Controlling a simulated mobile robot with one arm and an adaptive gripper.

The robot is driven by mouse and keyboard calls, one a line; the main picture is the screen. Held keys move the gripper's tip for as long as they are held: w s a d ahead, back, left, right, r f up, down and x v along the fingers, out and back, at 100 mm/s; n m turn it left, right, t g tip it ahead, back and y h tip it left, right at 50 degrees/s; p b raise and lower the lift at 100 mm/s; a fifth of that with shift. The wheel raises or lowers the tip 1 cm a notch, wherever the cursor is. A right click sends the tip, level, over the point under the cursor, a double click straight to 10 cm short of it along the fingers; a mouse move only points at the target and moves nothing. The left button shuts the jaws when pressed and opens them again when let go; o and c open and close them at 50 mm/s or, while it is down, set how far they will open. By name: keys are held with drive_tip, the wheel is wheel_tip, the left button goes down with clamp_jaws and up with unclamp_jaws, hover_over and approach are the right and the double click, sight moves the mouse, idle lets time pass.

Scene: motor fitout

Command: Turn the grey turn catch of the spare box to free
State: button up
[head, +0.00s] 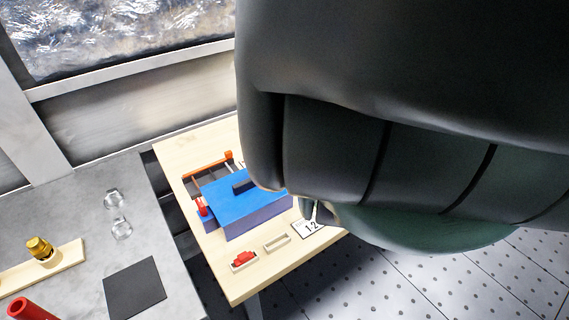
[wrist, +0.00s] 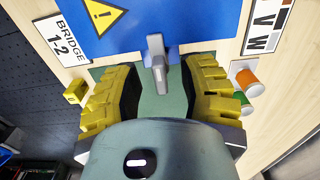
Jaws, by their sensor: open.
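The spare box is a blue box (head: 245,205) on the wooden table in the head view. Its blue face with a yellow warning triangle (wrist: 103,14) fills the top of the wrist view. The grey turn catch (wrist: 157,52) sits at the box's near edge there, its long side running roughly up and down the picture. My gripper (wrist: 163,72) is open, with a yellow padded finger on each side of the catch and a gap on both sides. In the head view my arm hides the catch and most of the gripper.
A "BRIDGE 1-2" label (wrist: 67,46) lies left of the box in the wrist view. A yellow piece (wrist: 75,91) is by the left finger; orange (wrist: 248,82) and green cylinders stand close to the right finger. A red part (head: 243,259) sits on the wooden table (head: 240,288).

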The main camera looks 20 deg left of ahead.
drive_tip(key=shift+c, duration=0.2)
clamp_jaws()
drive_tip(key=shift+n, duration=0.4)
drive_tip(key=n+b, duration=0.1)
drive_tip(key=n, duration=0.2)
drive_tip(key=shift+w+n, duration=0.1)
drive_tip(key=shift+n, duration=0.2)
drive_tip(key=n+b, duration=0.1)
drive_tip(key=n, duration=0.3)
drive_tip(key=shift+f+n, duration=0.1)
drive_tip(key=shift+n, duration=0.2)
drive_tip(key=n+b, duration=0.1)
drive_tip(key=n, duration=0.3)
drive_tip(key=shift+n+b, duration=0.3)
drive_tip(key=shift+b, duration=0.1)
drive_tip(key=n+b, duration=0.1)
drive_tip(key=n, duration=0.3)
drive_tip(key=shift+n, duration=0.3)
